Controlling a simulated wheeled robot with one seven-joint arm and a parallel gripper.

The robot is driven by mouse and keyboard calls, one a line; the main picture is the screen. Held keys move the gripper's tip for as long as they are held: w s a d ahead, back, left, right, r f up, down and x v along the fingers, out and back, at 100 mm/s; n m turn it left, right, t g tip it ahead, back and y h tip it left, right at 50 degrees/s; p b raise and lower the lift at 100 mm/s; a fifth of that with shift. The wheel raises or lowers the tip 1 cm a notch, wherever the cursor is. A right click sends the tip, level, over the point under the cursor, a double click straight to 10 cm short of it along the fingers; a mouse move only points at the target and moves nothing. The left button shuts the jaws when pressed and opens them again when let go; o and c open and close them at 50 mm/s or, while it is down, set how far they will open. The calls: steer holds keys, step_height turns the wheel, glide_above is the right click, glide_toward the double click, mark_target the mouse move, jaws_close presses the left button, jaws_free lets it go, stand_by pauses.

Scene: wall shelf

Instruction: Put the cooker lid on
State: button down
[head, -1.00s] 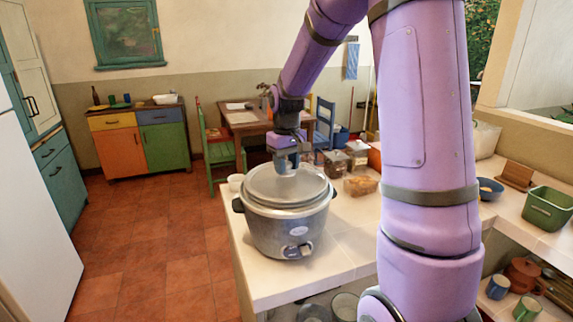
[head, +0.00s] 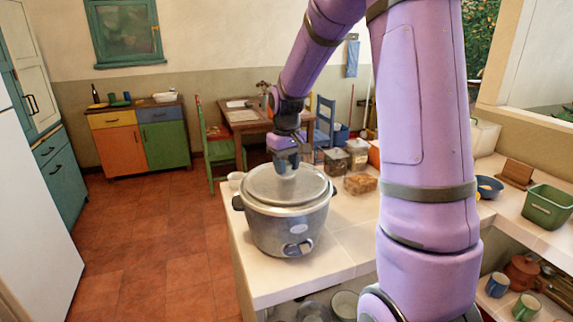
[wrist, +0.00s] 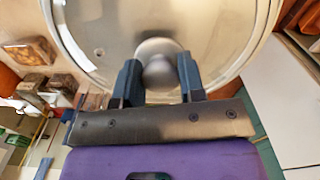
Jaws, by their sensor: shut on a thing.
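The grey rice cooker (head: 285,229) stands upright near the left end of the white tiled counter. Its round lid (head: 262,188) lies level over the cooker's top in the head view. I cannot tell whether its rim is fully seated all round. My gripper (head: 287,168) is above the lid's middle, pointing down, shut on the lid's knob. In the wrist view the two dark fingers of my gripper (wrist: 158,80) are on either side of the round knob (wrist: 157,63), and the pale lid (wrist: 95,25) fills the top middle. The cooker's pot is hidden under the lid.
Clear containers of food (head: 357,154) stand on the counter (head: 345,238) behind the cooker, at right. A green bin (head: 547,207) and blue bowl (head: 489,187) are far right. Open floor lies left.

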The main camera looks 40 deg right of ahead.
steer(key=c, duration=0.6)
jaws_free()
step_height(320, 180, up, 11)
steer(key=shift+f, duration=0.1)
stand_by(0.7)
steer(key=s+a+r+t, duration=0.1)
steer(key=s+a+r, duration=0.25)
steer(key=s, duration=0.25)
steer(key=s+a+r+t, duration=0.1)
steer(key=s+a+r, duration=0.2)
steer(key=s+a, duration=0.25)
steer(key=s+a+t, duration=0.1)
steer(key=s, duration=0.4)
steer(key=s+a+f+t, duration=0.1)
steer(key=s, duration=0.3)
steer(key=s+a+f+t, duration=0.1)
steer(key=s+a, duration=0.1)
steer(key=s, duration=0.3)
steer(key=shift+s, duration=0.35)
